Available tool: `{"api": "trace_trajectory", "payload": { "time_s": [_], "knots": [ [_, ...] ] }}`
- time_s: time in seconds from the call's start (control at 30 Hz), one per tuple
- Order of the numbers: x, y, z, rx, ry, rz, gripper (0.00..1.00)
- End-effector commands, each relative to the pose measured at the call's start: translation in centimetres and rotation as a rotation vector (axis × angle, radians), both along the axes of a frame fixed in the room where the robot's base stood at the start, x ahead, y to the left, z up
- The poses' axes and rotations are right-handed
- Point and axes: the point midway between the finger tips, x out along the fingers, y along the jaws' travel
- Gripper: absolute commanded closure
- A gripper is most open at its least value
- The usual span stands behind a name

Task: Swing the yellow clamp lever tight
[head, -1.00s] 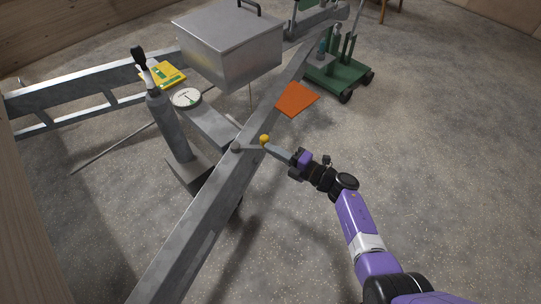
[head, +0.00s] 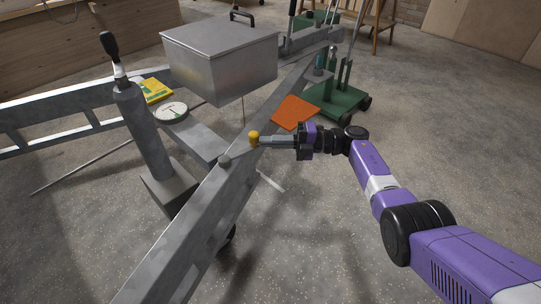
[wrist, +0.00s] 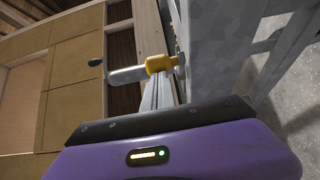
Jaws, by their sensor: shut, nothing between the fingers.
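In the wrist view the yellow knob (wrist: 160,63) sits just beyond the fingertips (wrist: 161,80). The fingers are together with nothing between them. Whether the tips touch the knob, I cannot tell. The lever's arm is partly hidden.
The grey beam (head: 195,225) runs diagonally under the knob. A jockey post (head: 148,130) with a black handle stands left.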

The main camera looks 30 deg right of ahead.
Motion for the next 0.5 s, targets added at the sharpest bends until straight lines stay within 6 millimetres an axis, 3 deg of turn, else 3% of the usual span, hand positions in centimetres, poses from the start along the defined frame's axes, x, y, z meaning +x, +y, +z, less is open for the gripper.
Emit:
{"api": "trace_trajectory", "payload": {
  "time_s": [0.03,0.5],
  "knots": [
    [0.1,0.0,-0.7,0.0,-0.001,-0.002,1.0],
    [2.1,-0.1,-0.4,0.001,0.0,-0.005,1.0]
  ]
}}
